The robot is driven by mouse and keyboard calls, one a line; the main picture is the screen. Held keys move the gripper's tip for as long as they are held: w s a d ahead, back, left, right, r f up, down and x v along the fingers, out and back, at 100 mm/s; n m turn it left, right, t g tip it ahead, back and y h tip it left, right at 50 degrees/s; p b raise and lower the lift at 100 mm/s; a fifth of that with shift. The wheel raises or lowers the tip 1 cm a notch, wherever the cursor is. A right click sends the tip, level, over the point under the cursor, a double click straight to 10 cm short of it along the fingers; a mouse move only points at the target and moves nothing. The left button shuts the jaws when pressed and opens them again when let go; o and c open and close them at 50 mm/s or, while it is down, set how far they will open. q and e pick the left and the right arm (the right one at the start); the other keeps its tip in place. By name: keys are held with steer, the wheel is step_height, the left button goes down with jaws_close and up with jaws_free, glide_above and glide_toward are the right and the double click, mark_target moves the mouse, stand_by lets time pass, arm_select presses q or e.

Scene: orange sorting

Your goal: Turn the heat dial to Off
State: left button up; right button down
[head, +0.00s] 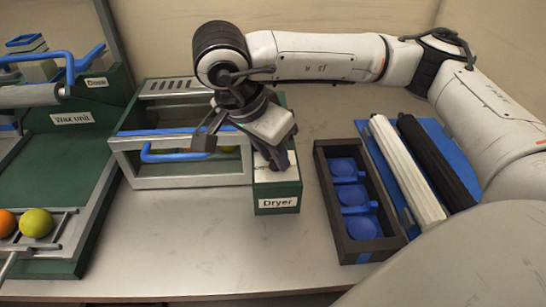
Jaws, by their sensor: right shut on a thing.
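The dryer (278,203) is a green and white box labelled "Dryer", with an open-fronted grey frame and a blue handle (180,155) on its left. My right gripper (273,163) reaches down onto the white panel (287,176) on top of the green box. Its fingers are shut on the heat dial there, which they and the gripper body hide. I cannot read the dial's setting or its markings. My left gripper is not in view.
A wax unit (62,155) stands at left, with an orange (8,222) and a yellow-green fruit (36,222) on its rails. A dark tray (376,243) with blue cups and a blue rack (362,150) of rollers stand at right. The front table (210,250) is clear.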

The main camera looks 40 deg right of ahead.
steer(key=shift+n, duration=0.3)
steer(key=c, duration=1.5)
jaws_free()
steer(key=shift+c, duration=0.2)
steer(key=p+v, duration=0.1)
steer(key=v, duration=0.9)
steer(key=shift+s+a+r, duration=0.1)
